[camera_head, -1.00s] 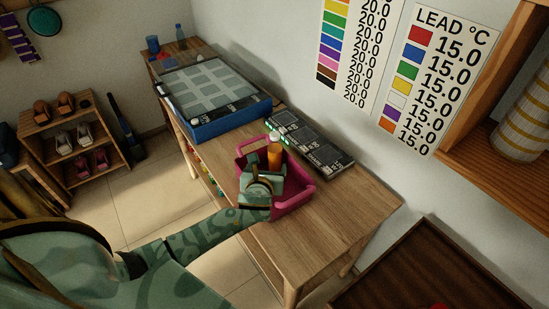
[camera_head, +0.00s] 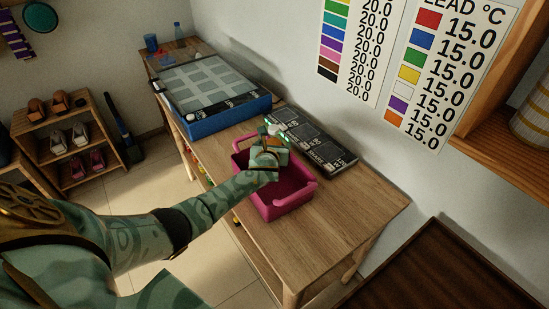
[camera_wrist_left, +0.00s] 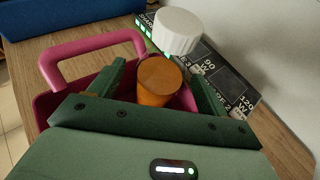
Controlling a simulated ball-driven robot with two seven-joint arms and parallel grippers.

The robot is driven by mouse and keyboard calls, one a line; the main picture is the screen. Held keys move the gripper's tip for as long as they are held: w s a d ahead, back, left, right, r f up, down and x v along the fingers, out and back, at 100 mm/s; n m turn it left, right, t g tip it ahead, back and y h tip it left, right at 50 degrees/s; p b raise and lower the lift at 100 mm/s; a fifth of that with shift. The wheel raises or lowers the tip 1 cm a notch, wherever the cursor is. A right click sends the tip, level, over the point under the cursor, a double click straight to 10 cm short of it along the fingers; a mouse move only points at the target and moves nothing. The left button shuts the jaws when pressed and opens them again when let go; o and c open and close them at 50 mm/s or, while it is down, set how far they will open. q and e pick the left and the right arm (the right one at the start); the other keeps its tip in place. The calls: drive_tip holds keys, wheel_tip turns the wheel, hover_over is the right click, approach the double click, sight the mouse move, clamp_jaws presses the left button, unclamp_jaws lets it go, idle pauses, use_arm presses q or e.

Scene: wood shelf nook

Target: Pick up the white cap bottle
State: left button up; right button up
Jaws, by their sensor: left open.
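The white cap bottle (camera_wrist_left: 161,88) shows in the left wrist view, with orange lower contents and a ribbed white cap (camera_wrist_left: 178,31). The part between looks clear. It stands in the pink basket (camera_wrist_left: 48,75), which also shows in the head view (camera_head: 286,203). My left gripper (camera_head: 270,145) is over the basket. In the left wrist view its two green fingers (camera_wrist_left: 158,78) are open, one on each side of the bottle's orange part. I cannot tell whether either finger touches it. In the head view the gripper hides most of the bottle. My right gripper is not in view.
The basket is on a wooden table (camera_head: 335,215), its front right bare. A dark panel device (camera_head: 315,142) lies behind the basket, a blue tray (camera_head: 222,124) to its left. A blue cup (camera_head: 151,43) and bottle (camera_head: 178,31) stand at the far end. The wall is close behind.

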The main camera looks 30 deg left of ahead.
use_arm(q)
drive_tip(key=shift+s+r, duration=0.1)
drive_tip(key=shift+r, duration=0.05)
drive_tip(key=shift+c, duration=0.4)
drive_tip(key=c, duration=1.6)
